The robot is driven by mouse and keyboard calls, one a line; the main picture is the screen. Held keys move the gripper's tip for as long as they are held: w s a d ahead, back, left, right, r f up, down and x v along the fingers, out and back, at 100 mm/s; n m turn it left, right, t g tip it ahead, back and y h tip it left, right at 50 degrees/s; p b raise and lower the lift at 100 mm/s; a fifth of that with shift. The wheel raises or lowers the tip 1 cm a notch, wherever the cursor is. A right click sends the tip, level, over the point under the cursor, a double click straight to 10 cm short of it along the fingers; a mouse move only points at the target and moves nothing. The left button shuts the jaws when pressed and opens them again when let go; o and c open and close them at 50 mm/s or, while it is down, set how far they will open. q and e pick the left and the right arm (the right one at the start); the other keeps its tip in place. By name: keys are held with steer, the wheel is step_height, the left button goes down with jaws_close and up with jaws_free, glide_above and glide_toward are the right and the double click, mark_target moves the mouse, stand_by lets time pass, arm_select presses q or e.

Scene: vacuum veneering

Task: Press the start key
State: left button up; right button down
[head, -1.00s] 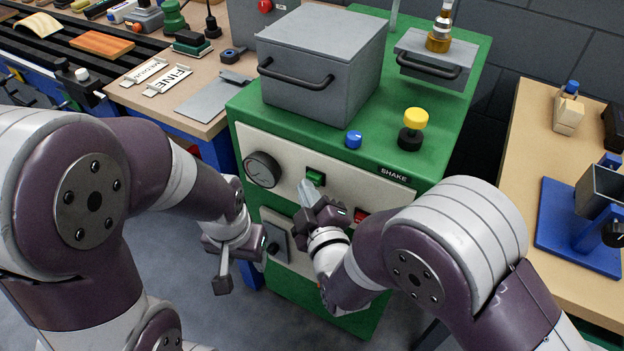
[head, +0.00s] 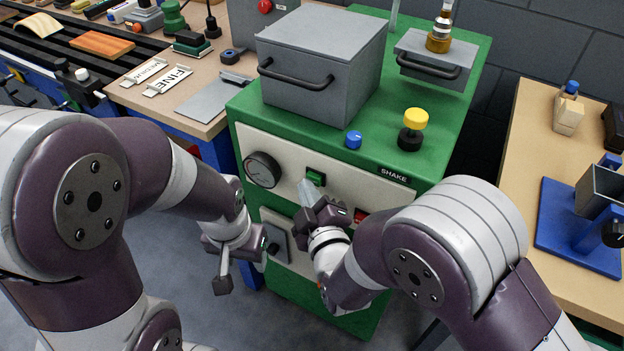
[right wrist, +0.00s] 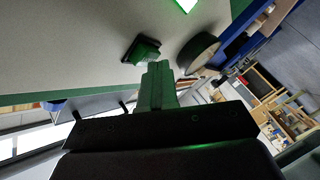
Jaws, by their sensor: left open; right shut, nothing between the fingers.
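The green key (head: 316,177) sits on the pale front panel of the green machine, right of the round gauge. In the right wrist view the green key (right wrist: 143,50) stands in a dark frame, just beyond my fingertips. My right gripper (head: 307,186) is shut and empty, its tips just below and left of the key in the head view. In the right wrist view its shut fingers (right wrist: 158,72) look green-tinted; a small gap to the key seems to show, but contact is hard to judge. My left gripper (head: 238,264) is open and empty, low in front of the machine.
A red key (head: 361,215) is right of my right gripper, partly hidden. The gauge (head: 263,169) is to the left. A blue knob (head: 353,139) and a yellow-topped knob (head: 414,122) stand on the machine top, near the grey box (head: 318,75). A bright green patch (right wrist: 186,5) shows in the wrist view.

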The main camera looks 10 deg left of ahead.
steer(key=shift+s+a, duration=0.2)
steer(key=shift+s, duration=0.45)
steer(key=s, duration=0.1)
steer(key=s+a, duration=0.1)
steer(key=s, duration=0.2)
steer(key=shift+s+a+p, duration=0.35)
steer(key=shift+a+p, duration=0.05)
stand_by(0.5)
